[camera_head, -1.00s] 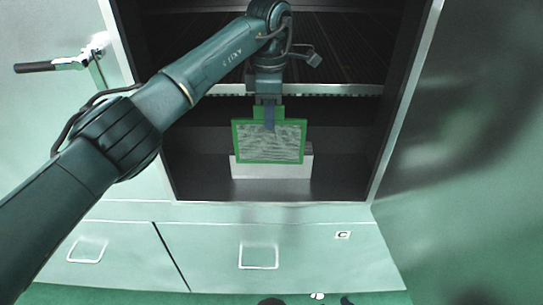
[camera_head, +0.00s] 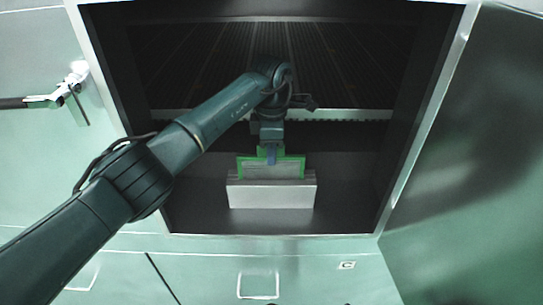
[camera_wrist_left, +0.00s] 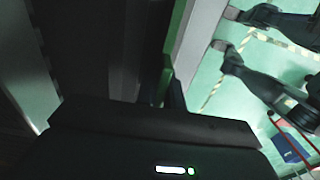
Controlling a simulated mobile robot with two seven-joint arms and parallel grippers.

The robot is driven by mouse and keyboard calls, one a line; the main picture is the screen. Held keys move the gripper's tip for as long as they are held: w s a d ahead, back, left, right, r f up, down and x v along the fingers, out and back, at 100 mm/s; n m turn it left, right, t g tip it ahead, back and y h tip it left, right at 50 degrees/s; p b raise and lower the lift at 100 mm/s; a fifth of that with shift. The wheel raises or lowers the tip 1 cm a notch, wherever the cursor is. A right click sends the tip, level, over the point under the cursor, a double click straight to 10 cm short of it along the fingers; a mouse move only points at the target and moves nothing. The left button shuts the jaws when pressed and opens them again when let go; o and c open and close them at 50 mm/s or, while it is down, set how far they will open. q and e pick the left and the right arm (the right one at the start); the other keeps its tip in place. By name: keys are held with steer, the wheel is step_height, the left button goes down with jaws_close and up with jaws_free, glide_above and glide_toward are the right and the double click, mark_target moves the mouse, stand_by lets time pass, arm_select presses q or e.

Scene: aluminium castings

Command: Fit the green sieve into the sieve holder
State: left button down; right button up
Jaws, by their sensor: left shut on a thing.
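The green sieve (camera_head: 271,171) has a green frame around a grey mesh. It stands upright in my left gripper (camera_head: 271,157), which is shut on its top tab. The sieve holder (camera_head: 271,195), a pale box, sits on the floor of the dark cabinet. The sieve's lower part is hidden by the holder's front wall, so it is at or behind the holder's top; I cannot tell how deep it sits. In the left wrist view a green edge of the sieve (camera_wrist_left: 166,78) shows beside the gripper. My right gripper is not in view.
The cabinet's side walls and a metal rail (camera_head: 340,115) frame the space around the arm. An open door (camera_head: 470,150) stands at the right. A door handle (camera_head: 50,100) sticks out at the left. The cabinet floor (camera_head: 345,205) beside the holder is clear.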

arm_select(q)
steer(key=shift+f, duration=1)
steer(key=c, duration=1.5)
jaws_free()
